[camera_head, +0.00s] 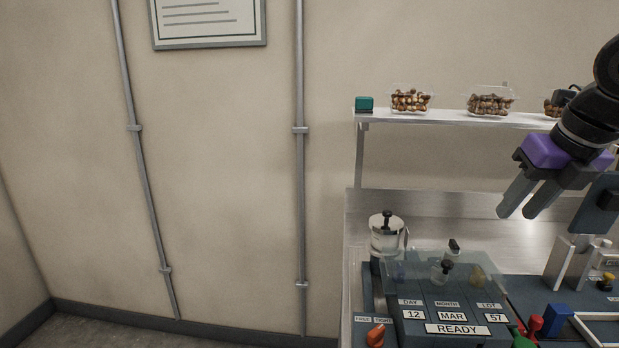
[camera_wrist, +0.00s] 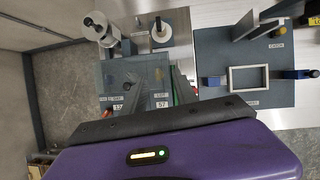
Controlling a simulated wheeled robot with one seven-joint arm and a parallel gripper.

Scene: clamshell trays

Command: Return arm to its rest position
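My gripper (camera_head: 518,212) is at the right of the head view, raised above the worktop and in front of the shelf. It has a purple body and two grey fingers pointing down and to the left. A narrow gap shows between the fingers, and nothing is held in it. In the wrist view the purple housing fills the bottom, and the fingers show only in part above it, over the worktop.
A shelf (camera_head: 455,117) holds clamshell trays of brown items (camera_head: 410,101) and a green block (camera_head: 364,104). Below are a labelled panel reading READY (camera_head: 458,329), a metal pot (camera_head: 387,238) and a blue block (camera_head: 556,321). A white frame (camera_wrist: 249,79) lies on a dark board. The wall side at left is clear.

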